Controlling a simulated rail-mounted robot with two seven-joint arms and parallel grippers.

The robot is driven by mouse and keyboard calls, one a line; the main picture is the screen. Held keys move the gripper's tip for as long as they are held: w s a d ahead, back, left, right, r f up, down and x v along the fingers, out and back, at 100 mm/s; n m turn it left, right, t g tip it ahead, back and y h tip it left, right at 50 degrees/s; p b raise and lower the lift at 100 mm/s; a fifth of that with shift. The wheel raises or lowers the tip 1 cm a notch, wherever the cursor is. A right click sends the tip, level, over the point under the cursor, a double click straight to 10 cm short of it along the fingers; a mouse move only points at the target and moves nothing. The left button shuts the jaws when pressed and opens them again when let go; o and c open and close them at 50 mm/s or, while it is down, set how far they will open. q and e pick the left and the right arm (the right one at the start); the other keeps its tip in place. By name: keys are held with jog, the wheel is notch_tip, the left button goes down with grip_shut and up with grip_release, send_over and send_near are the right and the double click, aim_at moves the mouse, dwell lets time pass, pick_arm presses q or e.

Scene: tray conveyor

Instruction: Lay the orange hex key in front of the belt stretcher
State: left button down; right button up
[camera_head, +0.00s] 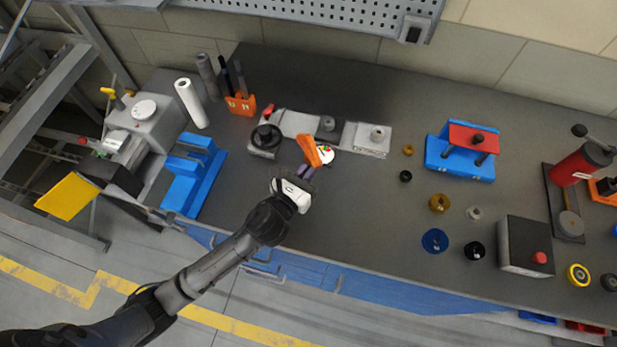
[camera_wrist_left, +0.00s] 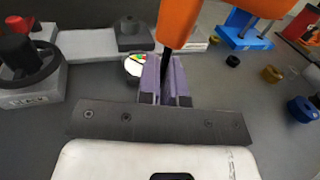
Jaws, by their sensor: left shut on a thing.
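The orange hex key (camera_head: 308,151) is held up in my left gripper (camera_head: 306,172), whose purple fingers are shut on its dark shaft. In the left wrist view the thick orange handle (camera_wrist_left: 190,18) rises above the fingers (camera_wrist_left: 166,75) and leans to the right. A long light-grey device with a black handwheel (camera_head: 266,136) stands just behind the gripper on the dark bench; it looks like the belt stretcher, but I cannot be sure. The key overlaps its front edge in the head view. My right gripper is not in view.
A small white dial with coloured marks (camera_head: 326,155) lies behind the key. A blue stand (camera_head: 193,175) is to the left, a blue-and-red fixture (camera_head: 461,151) to the right. Several knobs and rings lie right of centre. The dark bench (camera_head: 350,215) is clear right of my gripper.

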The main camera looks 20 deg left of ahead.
pick_arm(q)
notch_tip(320, 180, down, 3)
jog(key=shift+f+b, duration=0.15)
jog(key=shift+b, duration=0.55)
jog(key=shift+f, duration=0.35)
jog(key=shift+f, duration=0.15)
jog(key=c, duration=1.3)
grip_release()
